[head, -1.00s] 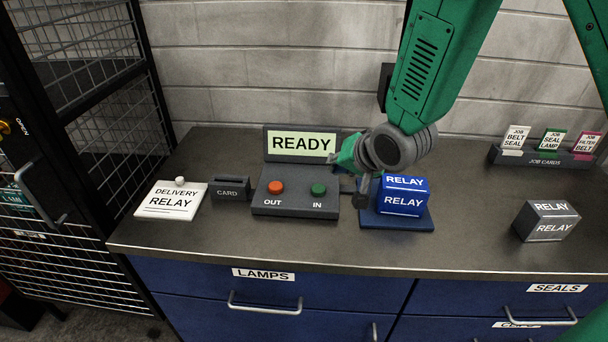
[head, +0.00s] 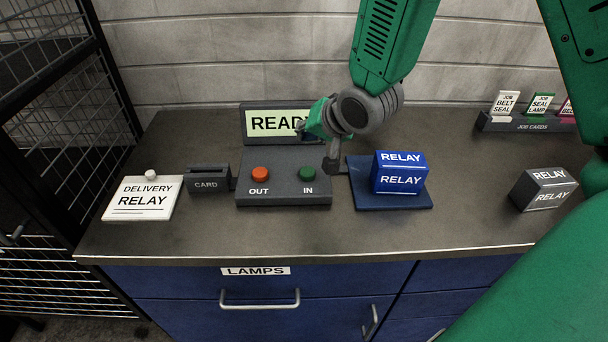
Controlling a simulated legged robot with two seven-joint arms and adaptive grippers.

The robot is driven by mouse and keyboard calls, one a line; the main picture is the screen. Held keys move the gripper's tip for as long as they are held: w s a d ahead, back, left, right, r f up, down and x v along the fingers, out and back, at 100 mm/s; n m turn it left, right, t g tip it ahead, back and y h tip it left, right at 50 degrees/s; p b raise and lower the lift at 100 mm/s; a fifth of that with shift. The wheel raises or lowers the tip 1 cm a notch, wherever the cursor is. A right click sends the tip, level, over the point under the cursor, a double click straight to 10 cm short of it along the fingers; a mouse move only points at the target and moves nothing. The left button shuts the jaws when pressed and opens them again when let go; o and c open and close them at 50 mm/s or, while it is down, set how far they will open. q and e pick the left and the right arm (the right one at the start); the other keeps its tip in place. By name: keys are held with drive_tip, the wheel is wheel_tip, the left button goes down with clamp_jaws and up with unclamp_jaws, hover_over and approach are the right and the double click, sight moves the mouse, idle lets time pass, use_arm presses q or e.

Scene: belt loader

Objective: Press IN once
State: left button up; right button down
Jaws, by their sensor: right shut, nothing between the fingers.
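The control box (head: 283,193) sits on the counter with a red OUT button (head: 260,174) and a green IN button (head: 307,174). Its screen (head: 262,123) shows READY, with the last letter covered by my right gripper. My right gripper (head: 332,163) is shut and empty. The green button is fully visible. My left gripper is out of view.
A blue RELAY box (head: 401,180) stands on a blue pad (head: 362,199) right of the control box. A grey RELAY box (head: 545,189) stands farther right. A CARD holder (head: 208,180) and DELIVERY RELAY plate (head: 143,199) lie left. Job cards (head: 539,107) stand at the back right.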

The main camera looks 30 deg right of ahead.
sight(308, 171)
drive_tip(key=f+b, duration=0.1)
drive_tip(key=f, duration=0.1)
drive_tip(key=f+b, duration=0.2)
drive_tip(key=d+f+b, duration=0.1)
drive_tip(key=f+b, duration=0.1)
drive_tip(key=shift+f, duration=0.55)
drive_tip(key=shift+a, duration=0.3)
drive_tip(key=shift+d, duration=0.2)
drive_tip(key=shift+a, duration=0.1)
drive_tip(key=shift+f, duration=0.1)
drive_tip(key=shift+f, duration=0.3)
